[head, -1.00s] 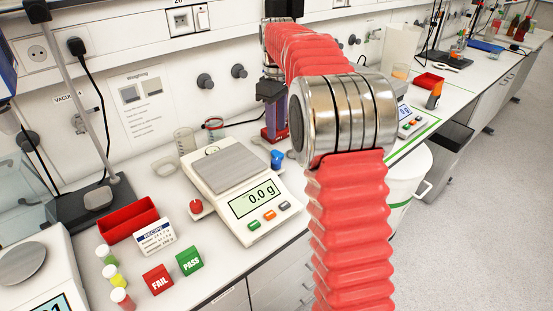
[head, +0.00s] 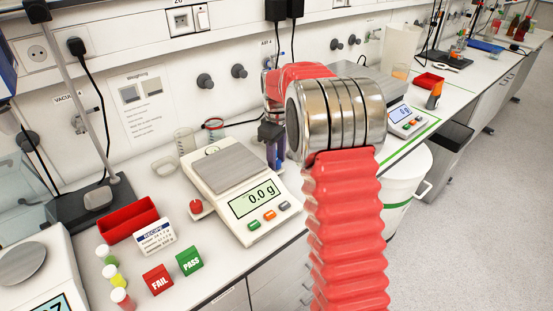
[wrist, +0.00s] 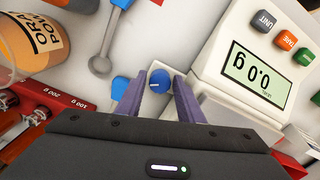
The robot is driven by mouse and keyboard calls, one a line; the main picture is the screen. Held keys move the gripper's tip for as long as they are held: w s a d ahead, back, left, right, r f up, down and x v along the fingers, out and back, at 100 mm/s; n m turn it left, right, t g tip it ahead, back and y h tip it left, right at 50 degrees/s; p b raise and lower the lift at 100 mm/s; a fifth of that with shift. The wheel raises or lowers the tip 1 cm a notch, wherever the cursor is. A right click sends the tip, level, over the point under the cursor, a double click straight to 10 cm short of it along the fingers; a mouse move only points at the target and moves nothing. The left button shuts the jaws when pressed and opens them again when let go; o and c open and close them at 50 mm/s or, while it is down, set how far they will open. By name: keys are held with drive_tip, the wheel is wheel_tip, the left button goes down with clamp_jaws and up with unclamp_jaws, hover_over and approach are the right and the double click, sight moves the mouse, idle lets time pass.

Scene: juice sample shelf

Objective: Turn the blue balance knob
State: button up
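The balance (head: 236,178) reads 0.0 g in the head view, and its display side also shows in the wrist view (wrist: 262,75). The blue knob (wrist: 159,80) is a small round knob with a white pointer mark, on a pale base beside the balance. My gripper (wrist: 159,84) is open, with one purple finger on each side of the knob and a small gap visible on both sides. In the head view my gripper (head: 272,158) points down at the balance's right rear corner and hides the knob there.
A red knob (head: 196,207) is at the balance's left. Red FAIL (head: 158,279) and green PASS (head: 190,261) blocks stand in front. In the wrist view, a jar of orange powder (wrist: 20,68) and a red weight box (wrist: 45,105) are at left.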

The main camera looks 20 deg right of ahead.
drive_tip(key=shift+c, duration=0.7)
drive_tip(key=c, duration=0.6)
drive_tip(key=shift+c, duration=0.2)
drive_tip(key=shift+m, duration=0.5)
drive_tip(key=m, duration=0.3)
drive_tip(key=shift+m, duration=0.3)
drive_tip(key=m, duration=0.4)
drive_tip(key=o, duration=0.8)
